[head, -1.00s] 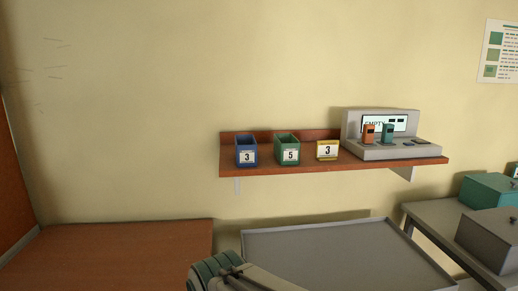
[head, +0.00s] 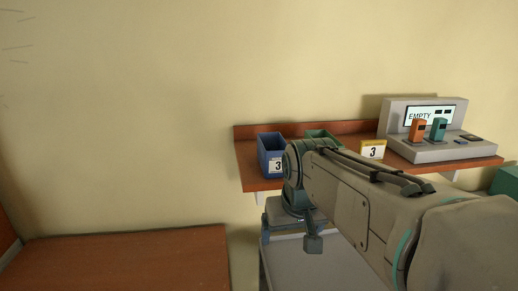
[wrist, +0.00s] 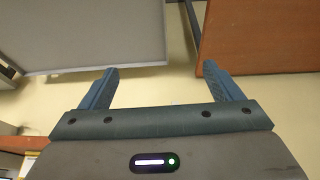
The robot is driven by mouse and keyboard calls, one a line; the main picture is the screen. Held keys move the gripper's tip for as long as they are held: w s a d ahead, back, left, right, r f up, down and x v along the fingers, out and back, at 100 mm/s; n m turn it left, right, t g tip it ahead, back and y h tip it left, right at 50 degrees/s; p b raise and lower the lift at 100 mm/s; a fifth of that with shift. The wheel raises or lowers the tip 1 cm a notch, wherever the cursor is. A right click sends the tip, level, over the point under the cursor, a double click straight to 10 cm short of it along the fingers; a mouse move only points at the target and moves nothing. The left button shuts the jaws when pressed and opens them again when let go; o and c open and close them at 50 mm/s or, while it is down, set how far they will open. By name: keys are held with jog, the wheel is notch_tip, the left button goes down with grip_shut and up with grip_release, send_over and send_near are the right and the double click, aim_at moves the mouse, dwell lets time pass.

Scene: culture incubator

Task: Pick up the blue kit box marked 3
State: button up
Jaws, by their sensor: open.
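The blue kit box (head: 264,154) marked 3 stands upright on the left end of the brown wall shelf (head: 247,179). It is open-topped, and my arm covers its right side in the head view. My gripper (wrist: 154,72) is open and empty in the wrist view, with two blue fingers spread apart. The wrist view shows no kit box. In the head view the gripper (head: 312,243) hangs below the shelf front, and its fingers are hard to make out.
A green box (head: 318,133) stands behind my arm. A yellow card marked 3 (head: 373,150) and a grey device reading EMPTY (head: 433,151) are to the right. A brown table (head: 120,262) and a grey tray table (wrist: 90,40) lie below, with a gap between.

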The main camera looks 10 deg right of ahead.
jog(key=w+r+p, duration=0.1)
jog(key=w+r, duration=0.4)
jog(key=r, duration=0.1)
jog(key=w+r+t+p, duration=0.1)
jog(key=w+r+p, duration=0.1)
jog(key=w+r, duration=0.3)
jog(key=w+d+r+t+p, duration=0.1)
jog(key=w+r, duration=0.4)
jog(key=r, duration=0.4)
jog(key=shift+w+r, duration=0.2)
jog(key=shift+w, duration=0.2)
jog(key=p, duration=0.2)
send_near(272, 145)
jog(key=s+f, duration=0.1)
jog(key=s, duration=0.1)
jog(key=shift+s+a+f, duration=0.3)
jog(key=shift+a+f, duration=0.1)
jog(key=shift+p+x, duration=0.65)
jog(key=shift+x, duration=2.1)
jog(key=shift+s+a+f, duration=0.1)
jog(key=shift+a, duration=0.05)
jog(key=c, duration=1.1)
jog(key=shift+r, duration=0.2)
